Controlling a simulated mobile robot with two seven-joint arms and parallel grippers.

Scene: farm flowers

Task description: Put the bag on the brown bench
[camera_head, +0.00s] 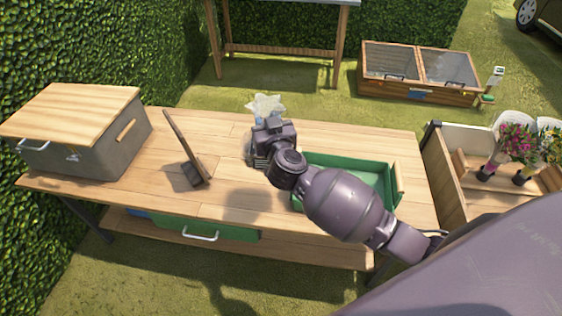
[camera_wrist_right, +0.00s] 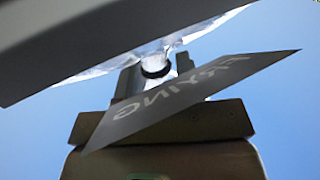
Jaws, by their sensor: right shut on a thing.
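The bag (camera_head: 265,104) is clear, crinkled plastic and shows just beyond my right gripper (camera_head: 272,135) in the head view. In the right wrist view the clear bag (camera_wrist_right: 150,57) narrows to a neck with a black band between the fingers, and my right gripper (camera_wrist_right: 157,70) is shut on it. A dark tag with mirrored lettering hangs there. The brown bench (camera_head: 350,143) is a wooden-topped table below the gripper. The bag appears over the bench; whether it touches the top is unclear. My arm hides part of the bench. My left gripper is out of view.
On the bench are a grey box with a wooden lid (camera_head: 120,150) at left, a brush-like tool (camera_head: 188,150), and a green tray (camera_head: 396,185) at right, partly behind my arm. A wooden crate with flowers (camera_head: 450,185) stands to the right. Bench top between box and tray is mostly clear.

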